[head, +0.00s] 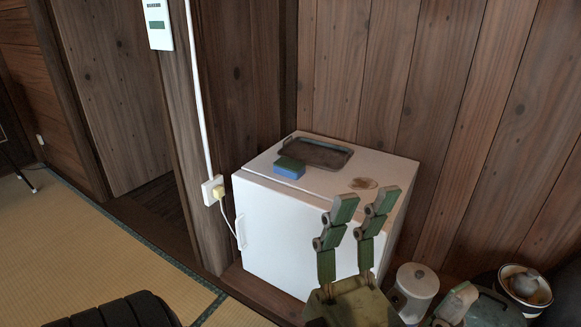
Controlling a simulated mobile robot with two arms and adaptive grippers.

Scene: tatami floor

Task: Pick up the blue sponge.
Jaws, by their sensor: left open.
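The blue sponge (289,169) lies on top of a small white fridge (292,235), near its front edge. Its upper face is dark green and its side is blue. It sits at the front left of a dark tray (320,153) and appears to touch or overlap the tray's edge; I cannot tell which. My left gripper (364,204) is open and empty, with green fingers pointing up in front of the fridge's right part. In the picture it is right of and below the sponge, apart from it.
A brown stain (364,183) marks the fridge top at right. A white outlet (213,190) with a plug and cord is left of the fridge. A white lidded container (415,288) and a bowl (526,288) stand at lower right. Tatami floor (110,265) is open at left.

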